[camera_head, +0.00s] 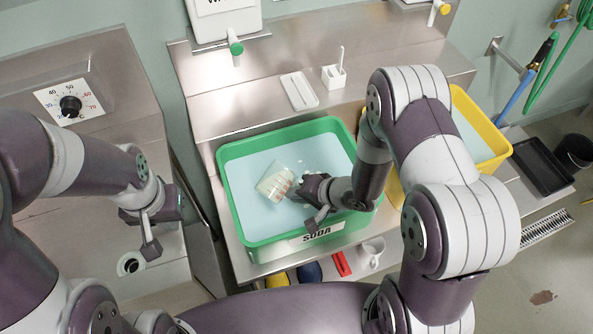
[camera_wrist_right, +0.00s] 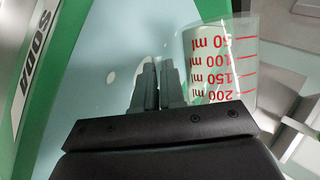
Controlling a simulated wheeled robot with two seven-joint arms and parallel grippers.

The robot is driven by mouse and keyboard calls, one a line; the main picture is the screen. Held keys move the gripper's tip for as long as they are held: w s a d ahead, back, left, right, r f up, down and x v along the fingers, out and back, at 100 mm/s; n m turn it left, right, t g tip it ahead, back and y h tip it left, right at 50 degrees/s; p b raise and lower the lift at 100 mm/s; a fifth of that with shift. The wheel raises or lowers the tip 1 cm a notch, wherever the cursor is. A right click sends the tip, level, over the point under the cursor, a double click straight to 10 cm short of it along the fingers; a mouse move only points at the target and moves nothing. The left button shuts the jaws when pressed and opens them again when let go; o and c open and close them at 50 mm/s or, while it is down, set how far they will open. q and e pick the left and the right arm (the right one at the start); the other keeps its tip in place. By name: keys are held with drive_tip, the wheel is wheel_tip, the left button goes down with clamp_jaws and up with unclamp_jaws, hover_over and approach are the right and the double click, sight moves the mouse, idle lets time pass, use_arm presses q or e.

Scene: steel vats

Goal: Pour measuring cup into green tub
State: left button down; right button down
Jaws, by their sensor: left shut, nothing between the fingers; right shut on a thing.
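The clear measuring cup (camera_head: 275,182) with red markings is held over the green tub (camera_head: 276,134) and looks strongly tipped in the head view. In the right wrist view the cup (camera_wrist_right: 222,62) shows its red millilitre scale upside down. My right gripper (camera_head: 299,189) is shut on the cup; its fingers (camera_wrist_right: 158,84) show beside the cup wall. The tub holds pale blue liquid and bears a SODA label; its green rim also shows in the wrist view (camera_wrist_right: 48,90). My left gripper (camera_head: 149,240) is shut and empty, left of the tub.
A yellow tub (camera_head: 487,122) stands right of the green one, partly behind my right arm. A white tray (camera_head: 299,91) and a small white holder (camera_head: 334,76) sit on the steel ledge behind. A white jug (camera_head: 371,254) is below the tub's front.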

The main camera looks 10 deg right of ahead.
drive_tip(key=shift+r+p, duration=0.2)
drive_tip(key=shift+p, duration=0.1)
idle(0.5)
drive_tip(key=shift+g+y+p, duration=0.3)
drive_tip(key=shift+g, duration=0.1)
drive_tip(key=shift+w+d+r+m+g+y+p, duration=0.3)
drive_tip(key=shift+m+y+p, duration=0.2)
drive_tip(key=shift+p, duration=0.95)
drive_tip(key=shift+s+r+m+g+y+p, duration=0.15)
drive_tip(key=shift+m+g+y+p, duration=0.3)
drive_tip(key=shift+y+p, duration=0.55)
idle(0.3)
